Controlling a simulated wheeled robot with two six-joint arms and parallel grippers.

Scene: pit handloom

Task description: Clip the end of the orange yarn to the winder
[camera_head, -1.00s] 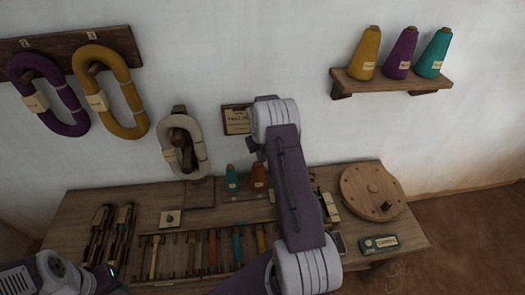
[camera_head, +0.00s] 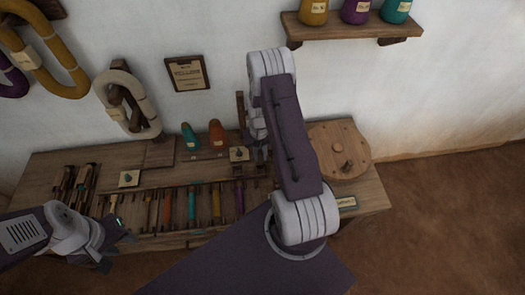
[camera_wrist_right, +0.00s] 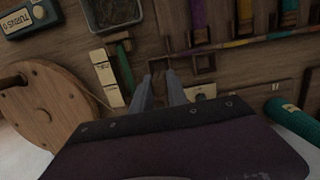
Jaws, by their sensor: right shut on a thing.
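The orange cone of yarn (camera_head: 217,133) stands at the back of the bench beside a teal cone (camera_head: 190,136). A round wooden disc with a knob and a peg (camera_head: 339,149), which looks like the winder, lies at the bench's right end; it also shows at the left of the right wrist view (camera_wrist_right: 42,107). No loose orange yarn end is visible. My left gripper (camera_head: 117,248) looks open and empty at the bench's front.
A rack of colored bobbins (camera_head: 190,207) lies along the bench front. Shuttles (camera_head: 72,190) lie at the left. A labelled tin (camera_wrist_right: 30,15), a tray (camera_wrist_right: 112,12) and a green-handled tool (camera_wrist_right: 122,65) are near my right gripper. A wall shelf (camera_head: 350,27) holds cones.

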